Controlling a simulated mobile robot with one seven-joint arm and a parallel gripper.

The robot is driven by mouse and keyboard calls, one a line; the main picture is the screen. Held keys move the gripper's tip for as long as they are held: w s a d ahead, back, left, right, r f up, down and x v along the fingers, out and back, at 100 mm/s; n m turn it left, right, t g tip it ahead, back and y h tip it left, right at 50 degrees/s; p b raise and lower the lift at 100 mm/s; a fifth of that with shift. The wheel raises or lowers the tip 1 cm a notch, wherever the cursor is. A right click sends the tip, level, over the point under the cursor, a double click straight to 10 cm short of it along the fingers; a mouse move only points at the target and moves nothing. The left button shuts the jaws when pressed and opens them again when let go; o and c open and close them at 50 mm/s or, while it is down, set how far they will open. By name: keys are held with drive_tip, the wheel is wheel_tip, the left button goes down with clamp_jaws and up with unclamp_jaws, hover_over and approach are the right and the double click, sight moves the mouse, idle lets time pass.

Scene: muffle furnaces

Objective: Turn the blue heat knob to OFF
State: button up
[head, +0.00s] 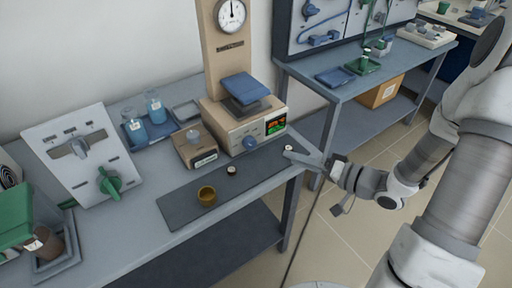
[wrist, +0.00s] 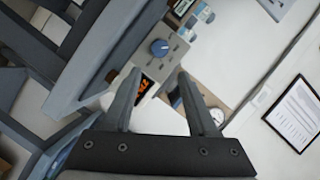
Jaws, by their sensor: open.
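The blue heat knob (head: 249,142) is on the front of a beige heater unit (head: 230,125) at the middle of the bench. It also shows in the wrist view (wrist: 159,47), beyond the fingertips. An orange-lit display (head: 275,125) is beside it. The knob's mark is too small to read. My gripper (head: 298,156) is at the bench's right end, right of the knob and apart from it. In the wrist view my gripper (wrist: 160,75) is open, with nothing between its fingers.
A dark mat (head: 180,197) in front of the unit holds an amber cup (head: 207,195) and a small dark jar (head: 232,170). A beige box (head: 194,150) stands left of the unit. A white panel with a green knob (head: 109,183) is farther left. A gauge (head: 231,15) stands behind.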

sight(252, 145)
drive_tip(key=b+x, duration=0.3)
drive_tip(key=x, duration=1)
drive_tip(key=shift+w+a+f, duration=0.1)
drive_tip(key=shift+w+a, duration=0.05)
drive_tip(key=shift+a, duration=0.1)
drive_tip(key=shift+c, duration=0.3)
clamp_jaws()
